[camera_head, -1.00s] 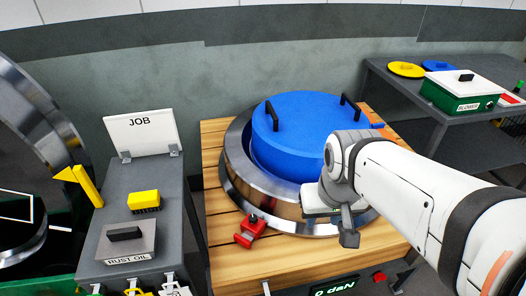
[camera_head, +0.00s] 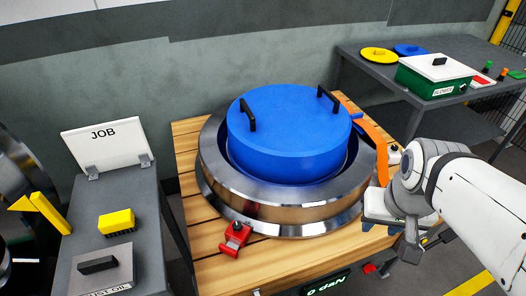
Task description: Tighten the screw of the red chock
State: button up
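The red chock (camera_head: 234,243) sits on the wooden pallet top (camera_head: 200,262), against the front left of the steel wheel ring (camera_head: 265,212). Its small dark screw (camera_head: 238,227) shows on top; how tight it is cannot be told. My gripper (camera_head: 412,250) hangs at the right front of the wheel, near the pallet's right edge, well apart from the red chock. Its fingers are small and partly overlapped here, so their opening cannot be told. I see nothing held in it.
A blue cover (camera_head: 290,135) with two black handles sits inside the ring. An orange curved piece (camera_head: 378,150) stands at the wheel's right, close to my arm. A "0 daN" display (camera_head: 325,287) is at the front.

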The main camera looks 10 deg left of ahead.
aim_at(237, 226)
jog(key=z, duration=0.15)
jog(key=k, duration=0.95)
jog(key=u, duration=0.6)
jog(key=i, duration=1)
jog(key=u, duration=0.05)
